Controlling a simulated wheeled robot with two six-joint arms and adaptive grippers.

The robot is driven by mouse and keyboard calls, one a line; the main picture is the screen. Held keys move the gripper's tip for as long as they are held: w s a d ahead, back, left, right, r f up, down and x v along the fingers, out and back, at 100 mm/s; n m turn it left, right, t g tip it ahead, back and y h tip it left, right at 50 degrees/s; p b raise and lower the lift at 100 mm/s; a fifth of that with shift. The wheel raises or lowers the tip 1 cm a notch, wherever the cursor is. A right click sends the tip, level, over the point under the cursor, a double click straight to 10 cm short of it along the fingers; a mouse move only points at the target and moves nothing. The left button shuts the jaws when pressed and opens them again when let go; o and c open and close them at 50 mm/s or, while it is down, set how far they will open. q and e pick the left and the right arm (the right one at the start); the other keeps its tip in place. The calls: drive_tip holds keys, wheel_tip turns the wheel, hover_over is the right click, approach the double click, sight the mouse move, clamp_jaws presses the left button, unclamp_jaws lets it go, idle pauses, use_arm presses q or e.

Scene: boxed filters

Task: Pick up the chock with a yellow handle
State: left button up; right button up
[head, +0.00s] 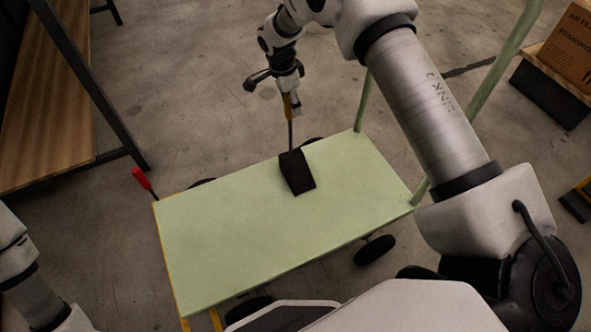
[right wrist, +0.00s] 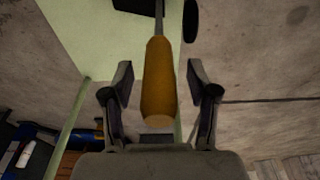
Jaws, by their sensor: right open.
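The chock is a black wedge (head: 298,173) on the green cart deck, with a thin rod rising to a yellow handle (head: 287,106). My right gripper (head: 291,101) is at the handle, above the cart's far edge. In the right wrist view the yellow handle (right wrist: 158,80) stands between the two spread fingers of my right gripper (right wrist: 160,88), with gaps on both sides. The wedge (right wrist: 135,6) is partly cut off at the top of that view. My left gripper is out of view; only part of my left arm shows at lower left.
The green cart (head: 230,235) has a mostly bare deck and green rails at its right end. A red handle (head: 141,178) sticks up beyond its left corner. A wooden bench (head: 45,90) stands at left, and a cardboard box (head: 570,45) at upper right.

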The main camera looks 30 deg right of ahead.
drive_tip(key=shift+r, duration=0.15)
clamp_jaws()
drive_tip(key=shift+r, duration=0.15)
